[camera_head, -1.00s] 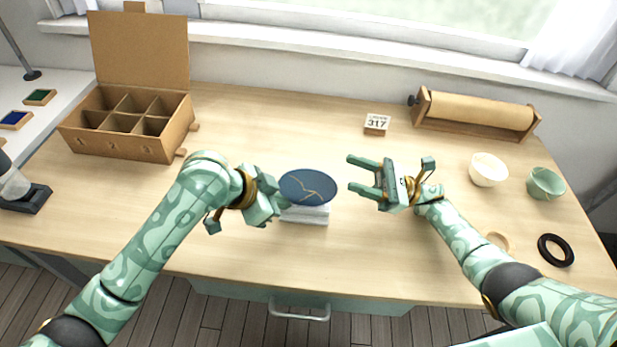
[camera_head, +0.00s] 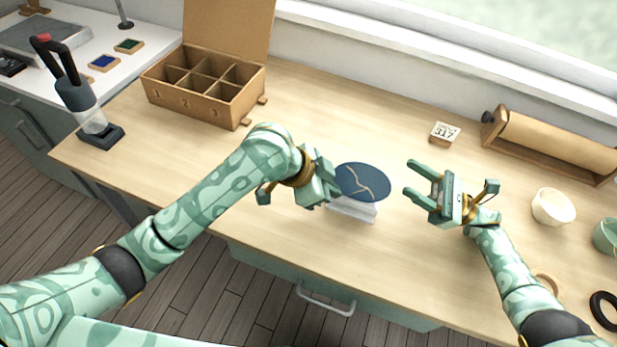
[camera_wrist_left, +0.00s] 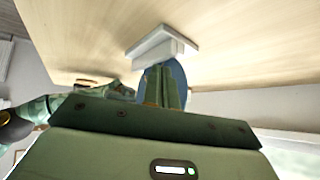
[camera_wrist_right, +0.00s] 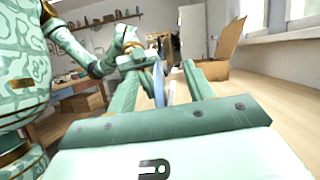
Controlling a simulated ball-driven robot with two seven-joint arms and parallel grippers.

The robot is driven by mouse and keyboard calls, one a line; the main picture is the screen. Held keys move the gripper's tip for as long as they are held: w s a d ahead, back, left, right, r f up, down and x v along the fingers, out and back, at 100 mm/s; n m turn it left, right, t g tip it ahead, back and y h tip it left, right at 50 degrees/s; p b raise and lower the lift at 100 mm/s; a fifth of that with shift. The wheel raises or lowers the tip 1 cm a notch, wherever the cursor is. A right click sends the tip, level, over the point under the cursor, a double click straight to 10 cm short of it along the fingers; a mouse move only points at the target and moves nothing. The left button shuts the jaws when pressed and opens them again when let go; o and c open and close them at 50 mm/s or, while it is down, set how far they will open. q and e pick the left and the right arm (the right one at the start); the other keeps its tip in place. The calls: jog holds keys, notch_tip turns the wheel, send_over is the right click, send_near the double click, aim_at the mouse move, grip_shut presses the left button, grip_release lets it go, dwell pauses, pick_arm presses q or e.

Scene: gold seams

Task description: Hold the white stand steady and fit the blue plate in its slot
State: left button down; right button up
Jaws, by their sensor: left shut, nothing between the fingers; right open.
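The blue plate (camera_head: 361,181), dark with branching gold seams, stands on edge at the white stand (camera_head: 352,209) near the table's front. Its lower edge meets the stand; I cannot tell how deep it sits in the slot. My left gripper (camera_head: 332,190) is shut and empty, close to the left side of plate and stand; contact is unclear. In the left wrist view the stand (camera_wrist_left: 160,46) shows beyond the shut fingers, with the plate (camera_wrist_left: 178,74) partly hidden behind them. My right gripper (camera_head: 408,178) is open and empty, right of the plate. The right wrist view shows the plate (camera_wrist_right: 158,84) edge-on between the fingers' lines.
A compartmented cardboard box (camera_head: 203,87) stands at the back left. A number block (camera_head: 444,133) and a paper roll holder (camera_head: 552,145) are at the back right. A cream bowl (camera_head: 553,207), a green bowl (camera_head: 607,236) and a black ring (camera_head: 605,311) lie to the right.

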pick_arm(q)
jog(key=shift+a+r, duration=0.25)
jog(key=shift+r, duration=0.75)
jog(key=shift+a+r, duration=0.25)
jog(key=shift+r, duration=0.7)
jog(key=s+a+r, duration=0.1)
jog(key=a+r, duration=0.1)
jog(key=a, duration=0.5)
jog(key=s+a+r+n+t, duration=0.1)
jog(key=a+r, duration=0.2)
jog(key=a, duration=0.5)
jog(key=shift+s+n+t+y, duration=0.2)
jog(key=shift+n+t+y, duration=0.1)
jog(key=w+d+f, duration=0.1)
jog(key=d+f, duration=0.2)
jog(key=d, duration=0.4)
jog(key=w+d+f+m+g, duration=0.1)
jog(key=d+f, duration=0.2)
jog(key=d, duration=0.5)
jog(key=shift+w+d+m, duration=0.15)
jog(key=shift+d+m, duration=0.1)
jog(key=shift+m, duration=0.05)
